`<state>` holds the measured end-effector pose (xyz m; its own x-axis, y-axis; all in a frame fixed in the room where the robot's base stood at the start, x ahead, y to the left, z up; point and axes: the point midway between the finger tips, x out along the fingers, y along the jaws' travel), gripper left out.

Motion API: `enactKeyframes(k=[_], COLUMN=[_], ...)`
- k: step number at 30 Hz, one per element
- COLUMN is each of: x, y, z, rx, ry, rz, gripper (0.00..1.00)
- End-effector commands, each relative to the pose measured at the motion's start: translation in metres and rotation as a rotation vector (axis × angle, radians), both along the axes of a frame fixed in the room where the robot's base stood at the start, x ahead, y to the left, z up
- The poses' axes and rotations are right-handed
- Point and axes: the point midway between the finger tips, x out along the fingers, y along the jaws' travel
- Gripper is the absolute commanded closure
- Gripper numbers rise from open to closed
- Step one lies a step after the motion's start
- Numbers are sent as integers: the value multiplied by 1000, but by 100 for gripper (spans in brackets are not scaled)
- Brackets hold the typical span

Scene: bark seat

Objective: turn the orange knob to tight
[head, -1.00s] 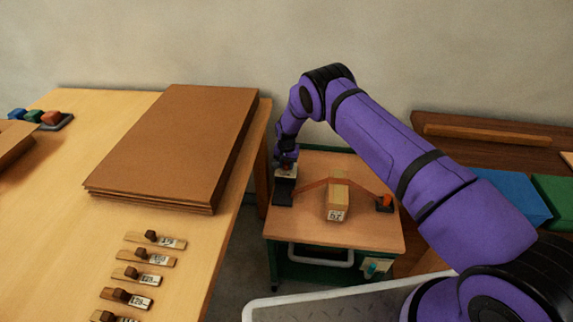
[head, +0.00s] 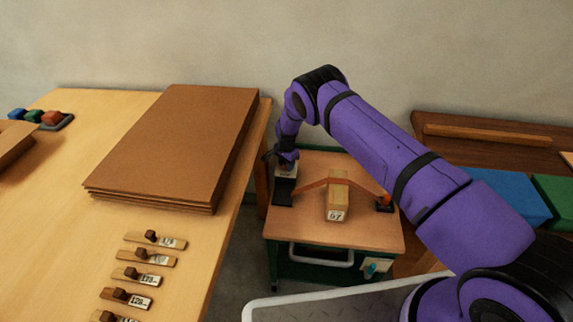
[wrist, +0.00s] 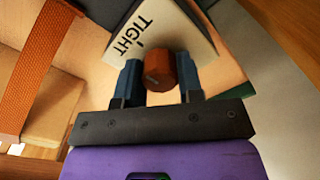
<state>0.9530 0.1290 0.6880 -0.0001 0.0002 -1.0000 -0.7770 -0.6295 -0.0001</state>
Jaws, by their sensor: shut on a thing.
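The orange knob (wrist: 161,73) shows in the wrist view between the two blue-grey fingers of my gripper (wrist: 160,66), with a small pale mark on its side. My gripper is shut on it. Beside the knob is a white plate (wrist: 168,27) printed TIGHT, with a short dark line near the word. In the head view my gripper (head: 286,160) is at the black fixture (head: 284,190) on the left of the small table; the knob is hidden there. An orange strap (head: 312,185) runs from this fixture over a wooden block (head: 337,196).
The strap reaches a second black fixture (head: 384,204) with an orange part, on the right of the small table (head: 300,230). A large bench (head: 60,180) with stacked brown boards (head: 175,145) stands close on the left. Blue and green boxes (head: 512,192) lie right.

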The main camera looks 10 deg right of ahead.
Motion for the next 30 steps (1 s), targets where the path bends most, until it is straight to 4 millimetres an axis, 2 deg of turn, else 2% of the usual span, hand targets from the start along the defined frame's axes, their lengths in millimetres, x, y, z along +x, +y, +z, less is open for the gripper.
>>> enactKeyframes(k=[10,11,12,14,23,26,30], x=[1,1,1,1,0,1,1], y=[0,0,0,0,0,0,0], z=[0,0,0,0,1,8,28], rx=[0,0,0,0,-1,0,0], ry=[-1,-1,-1,-1,-1,-2,-2], rz=[-2,-2,-1,-1,-1,-1,0], gripper=[89,61,52,40,40,40,40])
